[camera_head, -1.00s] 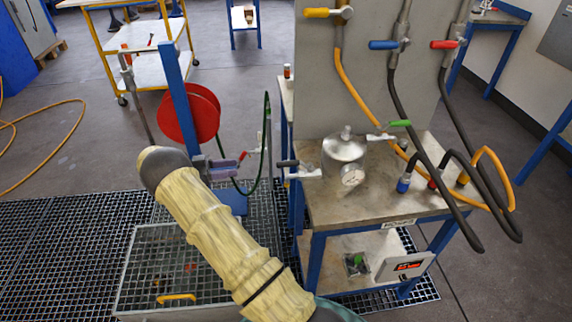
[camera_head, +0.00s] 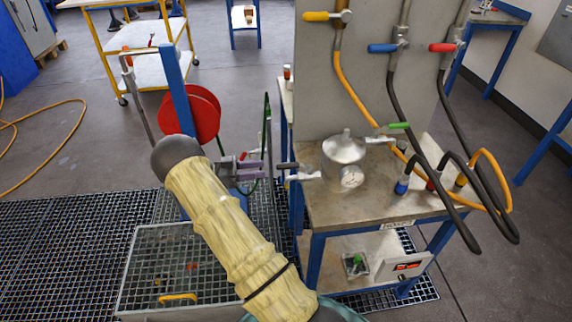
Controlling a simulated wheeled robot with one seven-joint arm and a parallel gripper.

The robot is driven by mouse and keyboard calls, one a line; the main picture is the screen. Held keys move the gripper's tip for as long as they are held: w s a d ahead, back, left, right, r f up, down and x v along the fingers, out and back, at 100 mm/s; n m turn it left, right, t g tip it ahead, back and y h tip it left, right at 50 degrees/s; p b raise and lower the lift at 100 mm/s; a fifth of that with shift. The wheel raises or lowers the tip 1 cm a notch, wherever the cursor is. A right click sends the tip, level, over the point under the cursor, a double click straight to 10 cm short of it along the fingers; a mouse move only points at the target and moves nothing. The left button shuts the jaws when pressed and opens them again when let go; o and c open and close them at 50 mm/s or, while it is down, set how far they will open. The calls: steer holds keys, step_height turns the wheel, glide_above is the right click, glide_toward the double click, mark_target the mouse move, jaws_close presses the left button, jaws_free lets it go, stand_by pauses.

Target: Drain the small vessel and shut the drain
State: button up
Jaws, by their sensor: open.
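The small vessel (camera_head: 344,157) is a silvery lidded pot with a round gauge (camera_head: 352,177) on its front, standing on the bench. A drain pipe with a valve (camera_head: 303,176) sticks out of its left side, with a dark handle (camera_head: 288,166) just above it. A green-handled valve (camera_head: 398,126) sits on its right side. My gripper (camera_head: 262,170), with purple-grey fingers, is open just left of the dark handle. The fingertips are close to it; I cannot tell whether they touch it.
A backboard (camera_head: 350,70) carries yellow, blue and red valves with hoses hanging over the bench (camera_head: 330,212). A red hose reel (camera_head: 190,115) on a blue post stands behind my arm. A mesh-topped bin (camera_head: 140,270) stands on the floor grating below.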

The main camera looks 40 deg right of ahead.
mark_target(286, 166)
steer(key=p+x, duration=0.1)
steer(key=x, duration=0.8)
steer(key=shift+s+d, duration=0.1)
steer(key=shift+d, duration=0.15)
steer(key=shift+c, duration=0.4)
jaws_close()
